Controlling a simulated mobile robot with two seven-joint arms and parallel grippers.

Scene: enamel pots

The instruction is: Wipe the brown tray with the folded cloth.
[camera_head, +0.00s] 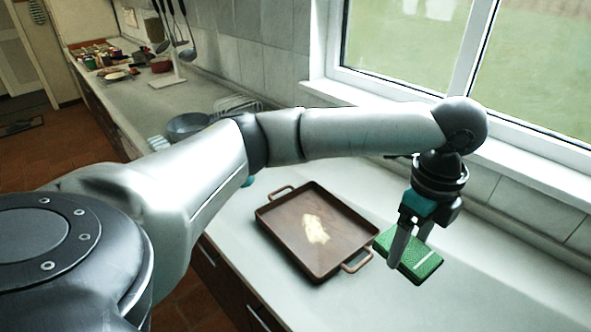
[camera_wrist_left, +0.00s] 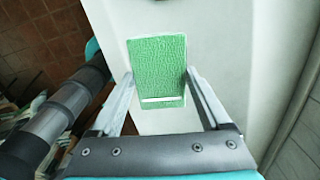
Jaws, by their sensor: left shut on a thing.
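The brown tray (camera_head: 290,222) lies on the pale counter, with two handles and a cream-coloured smear (camera_head: 315,229) near its middle. The folded cloth (camera_head: 424,262) is green with a white stripe and is just right of the tray, by its near right handle. My left gripper (camera_head: 407,250) points down at the cloth and is shut on it. In the left wrist view the cloth (camera_wrist_left: 157,72) sits between the two fingers (camera_wrist_left: 160,82). I cannot tell whether the cloth touches the counter. My right gripper is in neither view.
A grey bowl (camera_head: 187,125) and a wire rack (camera_head: 238,104) stand behind my left arm. A window (camera_head: 420,50) and tiled wall border the right side. The counter in front of the cloth is clear.

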